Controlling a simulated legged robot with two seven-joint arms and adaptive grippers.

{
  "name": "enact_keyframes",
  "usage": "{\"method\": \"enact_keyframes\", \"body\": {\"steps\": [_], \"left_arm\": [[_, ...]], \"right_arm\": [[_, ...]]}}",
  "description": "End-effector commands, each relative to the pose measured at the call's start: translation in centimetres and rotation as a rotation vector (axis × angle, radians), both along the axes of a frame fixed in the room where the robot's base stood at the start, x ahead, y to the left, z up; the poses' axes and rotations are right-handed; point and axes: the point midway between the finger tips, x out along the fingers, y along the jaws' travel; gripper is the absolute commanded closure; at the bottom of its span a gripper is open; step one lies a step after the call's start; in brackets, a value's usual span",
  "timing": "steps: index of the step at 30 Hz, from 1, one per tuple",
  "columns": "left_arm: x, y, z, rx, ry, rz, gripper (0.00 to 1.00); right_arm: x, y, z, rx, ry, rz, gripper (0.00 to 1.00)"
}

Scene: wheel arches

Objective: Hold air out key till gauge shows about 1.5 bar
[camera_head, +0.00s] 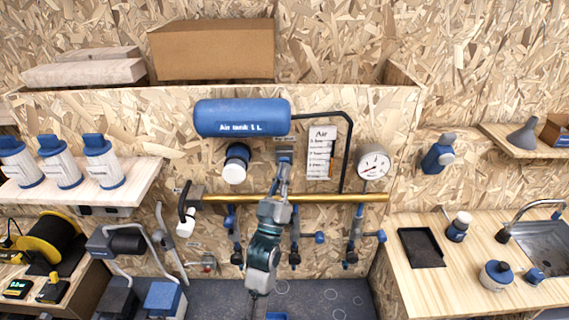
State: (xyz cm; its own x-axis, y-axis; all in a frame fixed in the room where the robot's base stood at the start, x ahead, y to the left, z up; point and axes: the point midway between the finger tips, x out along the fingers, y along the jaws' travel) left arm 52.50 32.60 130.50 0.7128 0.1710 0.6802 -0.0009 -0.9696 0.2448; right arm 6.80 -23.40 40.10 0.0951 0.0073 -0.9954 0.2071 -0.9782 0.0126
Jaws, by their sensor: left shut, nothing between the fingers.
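My left gripper (285,158) is shut and empty, pointing up at a small grey-blue fitting (284,146) below the tank's right end. The gripper partly hides that fitting, and I cannot tell whether they touch or whether it is the air out key. My right gripper does not show.
A brass pipe (340,198) with several blue-handled valves runs below the gripper. A shelf with white-and-blue bottles (60,163) is at left. A wooden counter with a sink (545,236) and black tray (420,247) is at right.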

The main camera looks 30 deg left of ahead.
Motion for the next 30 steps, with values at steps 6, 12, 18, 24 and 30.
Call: {"method": "enact_keyframes", "body": {"steps": [6,12,18,24,30], "left_arm": [[0.04,0.02,-0.03,0.001,0.000,0.001,1.00],[0.22,0.13,-0.01,0.001,0.001,0.000,1.00],[0.45,0.26,-0.03,0.001,0.001,0.000,1.00],[0.66,0.38,-0.04,0.001,0.001,0.000,1.00],[0.85,0.51,-0.02,0.001,0.000,0.001,1.00]], "right_arm": [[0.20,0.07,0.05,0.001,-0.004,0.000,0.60],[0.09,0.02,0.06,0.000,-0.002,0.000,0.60],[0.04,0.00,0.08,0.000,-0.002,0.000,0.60],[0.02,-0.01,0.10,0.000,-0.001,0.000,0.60],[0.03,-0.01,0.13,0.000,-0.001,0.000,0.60]]}}
